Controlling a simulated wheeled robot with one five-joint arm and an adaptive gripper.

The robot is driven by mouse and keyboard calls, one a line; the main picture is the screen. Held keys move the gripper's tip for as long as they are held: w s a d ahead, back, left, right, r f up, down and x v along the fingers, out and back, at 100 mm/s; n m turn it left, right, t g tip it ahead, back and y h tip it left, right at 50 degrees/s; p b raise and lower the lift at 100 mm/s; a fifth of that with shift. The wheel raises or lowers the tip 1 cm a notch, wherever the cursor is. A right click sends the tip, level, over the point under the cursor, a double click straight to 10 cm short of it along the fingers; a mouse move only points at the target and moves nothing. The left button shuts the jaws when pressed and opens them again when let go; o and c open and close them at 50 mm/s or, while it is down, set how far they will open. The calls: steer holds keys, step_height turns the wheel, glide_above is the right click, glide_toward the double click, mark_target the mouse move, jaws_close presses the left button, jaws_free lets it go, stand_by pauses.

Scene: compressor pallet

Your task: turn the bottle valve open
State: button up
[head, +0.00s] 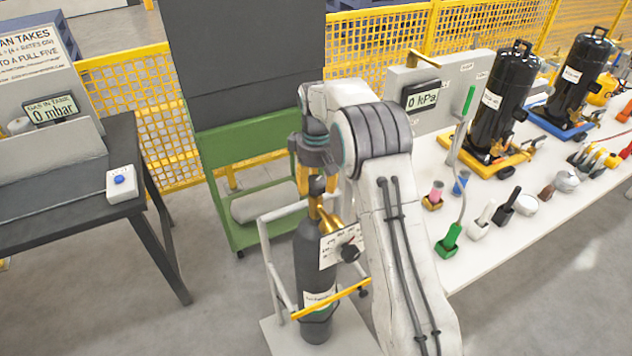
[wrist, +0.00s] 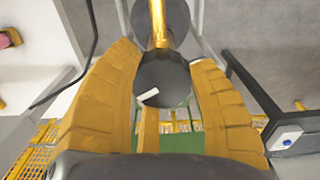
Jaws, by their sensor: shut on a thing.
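A dark grey gas bottle (head: 312,262) stands upright in a grey frame with a yellow bar across its front. The valve's round black handwheel (wrist: 162,82) with a white mark lies between my fingers in the wrist view; in the head view the handwheel (head: 317,185) is small and partly covered. My gripper (head: 316,188) points down over it, its yellow fingers shut on the handwheel from both sides. In the wrist view my gripper (wrist: 163,85) fills much of the picture.
A white bench (head: 480,255) at the right bears black cylinders (head: 505,100), small fittings and a 0 kPa display (head: 421,96). A dark table (head: 120,190) at the left has a blue-button box (head: 121,181). A green cart (head: 235,140) and yellow fence stand behind the bottle.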

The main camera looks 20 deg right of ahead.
mark_target(317, 182)
steer(key=shift+s+f+n, duration=0.2)
steer(key=shift+s+n, duration=0.05)
steer(key=shift+n, duration=0.25)
steer(key=o, duration=1.2)
steer(key=shift+d+r, duration=0.1)
steer(key=shift+c, duration=0.2)
steer(key=shift+r, duration=0.1)
steer(key=shift+w+r, duration=0.1)
steer(key=shift+r, duration=0.45)
step_height(317, 182, up, 11)
